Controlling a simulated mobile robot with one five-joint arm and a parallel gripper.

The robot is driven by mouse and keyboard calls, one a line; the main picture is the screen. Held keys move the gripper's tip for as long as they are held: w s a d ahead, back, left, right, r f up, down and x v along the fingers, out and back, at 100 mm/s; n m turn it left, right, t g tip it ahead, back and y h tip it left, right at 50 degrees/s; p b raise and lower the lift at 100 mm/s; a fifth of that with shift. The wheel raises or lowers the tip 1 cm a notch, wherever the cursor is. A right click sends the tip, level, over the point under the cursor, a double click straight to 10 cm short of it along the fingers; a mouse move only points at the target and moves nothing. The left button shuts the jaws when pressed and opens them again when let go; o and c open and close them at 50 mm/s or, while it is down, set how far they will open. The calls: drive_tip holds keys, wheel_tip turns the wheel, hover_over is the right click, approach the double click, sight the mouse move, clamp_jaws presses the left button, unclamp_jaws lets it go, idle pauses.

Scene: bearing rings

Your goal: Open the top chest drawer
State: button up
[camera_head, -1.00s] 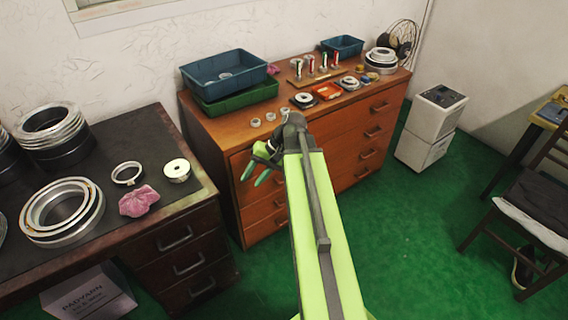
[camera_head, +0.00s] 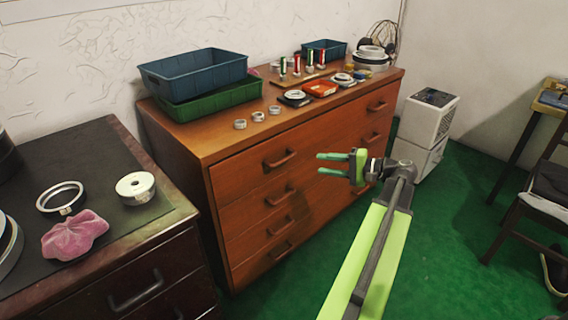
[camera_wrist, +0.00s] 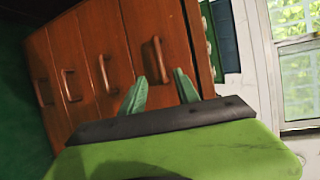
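The brown wooden chest (camera_head: 225,168) stands against the wall, with its drawers shut. Its top drawer (camera_head: 325,135) has a left handle (camera_head: 280,160) and a right handle (camera_head: 377,106). My gripper (camera_head: 320,163) is in front of the chest, to the right of the left handle and apart from it, with its green fingers pointing left. In the wrist view the chest appears turned on its side, and a top drawer handle (camera_wrist: 155,60) lies just beyond and between the open fingertips (camera_wrist: 161,77). The gripper is empty.
A dark desk (camera_head: 120,225) stands at the left. A white cabinet (camera_head: 428,118) and a chair (camera_head: 540,205) are at the right. Green floor between them is clear.

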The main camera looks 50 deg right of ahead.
sight(287, 160)
drive_tip(key=b+x, duration=0.2)
drive_tip(key=x, duration=1.3)
drive_tip(key=shift+f, duration=0.2)
clamp_jaws()
idle(0.6)
